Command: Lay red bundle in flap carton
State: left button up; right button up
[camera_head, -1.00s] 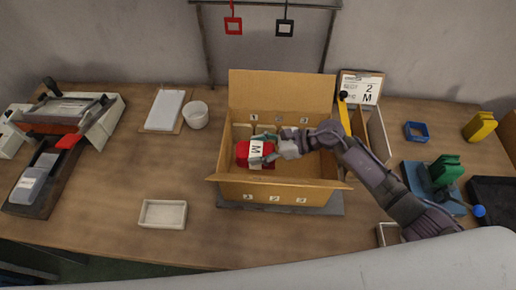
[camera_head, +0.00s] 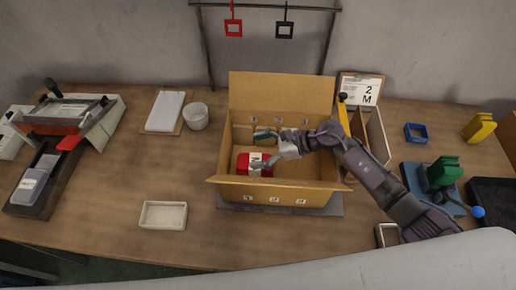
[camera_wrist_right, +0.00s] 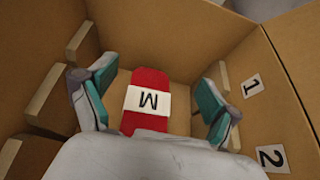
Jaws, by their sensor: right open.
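The red bundle (camera_head: 243,164) with a white band marked M lies inside the flap carton (camera_head: 285,192), in its left part near the front wall. In the right wrist view the red bundle (camera_wrist_right: 150,80) lies on the carton floor between the spread fingers. My right gripper (camera_head: 267,151) is open inside the carton, right at the bundle, with its fingers apart from it on both sides. In the right wrist view my right gripper (camera_wrist_right: 152,103) shows teal finger pads. My left gripper is not in view.
The carton's back flap stands up, and its inner walls carry number labels. A card stand (camera_head: 360,88) and dividers are right of the carton. Bare table lies left of it.

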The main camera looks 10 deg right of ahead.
jog(key=shift+s+d+r+b, duration=0.1)
jog(key=shift+d+r+b, duration=0.15)
jog(key=shift+d+b, duration=0.4)
pick_arm(q)
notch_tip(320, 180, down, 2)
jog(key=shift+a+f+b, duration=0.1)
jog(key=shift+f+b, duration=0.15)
jog(key=shift+b, duration=0.85)
pick_arm(e)
jog(key=v, duration=0.6)
jog(key=shift+r, duration=0.25)
jog(key=shift+s, duration=0.1)
